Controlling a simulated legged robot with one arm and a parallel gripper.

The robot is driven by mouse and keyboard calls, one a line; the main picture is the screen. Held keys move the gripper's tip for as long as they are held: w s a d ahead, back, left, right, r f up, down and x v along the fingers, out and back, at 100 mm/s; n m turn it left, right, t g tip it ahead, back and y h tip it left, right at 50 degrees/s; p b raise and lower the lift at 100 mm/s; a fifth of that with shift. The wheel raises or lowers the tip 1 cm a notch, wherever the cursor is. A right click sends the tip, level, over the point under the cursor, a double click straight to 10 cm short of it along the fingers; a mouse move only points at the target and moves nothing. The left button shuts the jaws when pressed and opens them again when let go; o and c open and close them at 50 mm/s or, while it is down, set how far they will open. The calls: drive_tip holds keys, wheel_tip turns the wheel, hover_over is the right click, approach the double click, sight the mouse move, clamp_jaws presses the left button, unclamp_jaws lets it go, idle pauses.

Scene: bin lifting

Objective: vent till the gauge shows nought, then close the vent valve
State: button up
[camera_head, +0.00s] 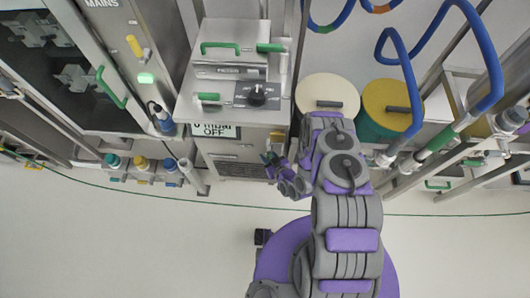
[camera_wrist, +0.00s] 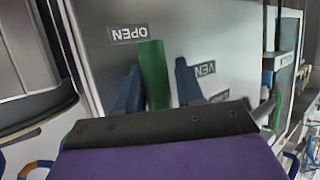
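A green valve handle (camera_wrist: 153,75) stands out from a grey panel in the wrist view. An upside-down OPEN label (camera_wrist: 128,34) is above it, and a partly hidden label, seemingly VENT (camera_wrist: 206,69), is to its right. My gripper (camera_wrist: 160,88) has its two blue fingers on either side of the handle. The left finger is close against it, and a small gap shows at the right finger. In the head view my gripper (camera_head: 272,160) is at the right of the cabinet's front. No gauge can be made out in either view.
In the head view a sign reading OFF (camera_head: 214,130) and a black knob (camera_head: 257,95) are on the cabinet. Cream (camera_head: 328,88) and yellow-topped (camera_head: 390,97) drums stand behind my arm. Blue hoses (camera_head: 400,55) hang at the right. The floor in front is clear.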

drive_tip(key=shift+d+r, duration=0.1)
drive_tip(key=shift+d, duration=0.25)
drive_tip(key=shift+c, duration=1.4)
drive_tip(key=shift+a, duration=0.1)
clamp_jaws()
